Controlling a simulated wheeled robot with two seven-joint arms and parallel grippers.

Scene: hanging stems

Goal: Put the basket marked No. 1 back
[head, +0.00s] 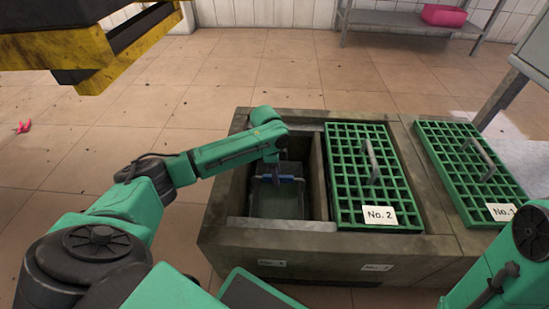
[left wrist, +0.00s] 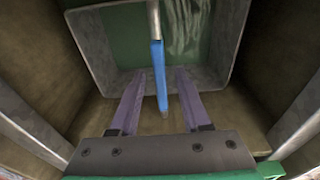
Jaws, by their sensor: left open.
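A grey basket (head: 278,205) with a greenish floor sits down in the open left compartment of the stone trough (head: 222,236). Its thin handle has a blue grip (head: 290,180). In the left wrist view, the basket's wall (left wrist: 97,50) and the blue grip (left wrist: 159,75) are close. My left gripper (left wrist: 159,88) is open, its two purple fingers on either side of the blue grip with gaps. In the head view, my left gripper (head: 276,176) reaches down into the compartment, partly hidden by its wrist. I see no number on the basket. My right gripper is out of view.
A green grate marked No. 2 (head: 355,190) covers the compartment to the right. A green grate marked No. 1 (head: 460,170) lies further right. Labels on the trough's front (head: 272,263) are hard to read. A yellow-and-black frame (head: 95,60) hangs at upper left.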

